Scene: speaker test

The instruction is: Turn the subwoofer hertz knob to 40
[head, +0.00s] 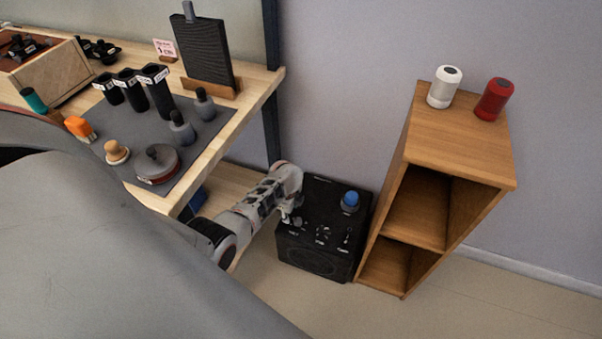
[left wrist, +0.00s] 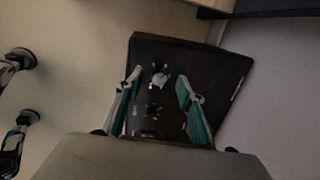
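The subwoofer (head: 318,262) is a black box on the floor between the workbench and the wooden shelf. Its top panel carries small knobs and white markings too small to read. One knob (head: 323,233) shows clear of my arm in the head view. My left gripper (head: 290,217) is low over the panel's left part. In the left wrist view my left gripper (left wrist: 160,80) has its teal-padded fingers apart, with a pale-lit knob (left wrist: 158,76) between the tips and a dark knob (left wrist: 153,109) below it. I cannot tell which is the hertz knob. My right gripper is not in view.
The wooden shelf (head: 455,150) is close on the right, bearing a white speaker (head: 444,87) and a red speaker (head: 494,99).

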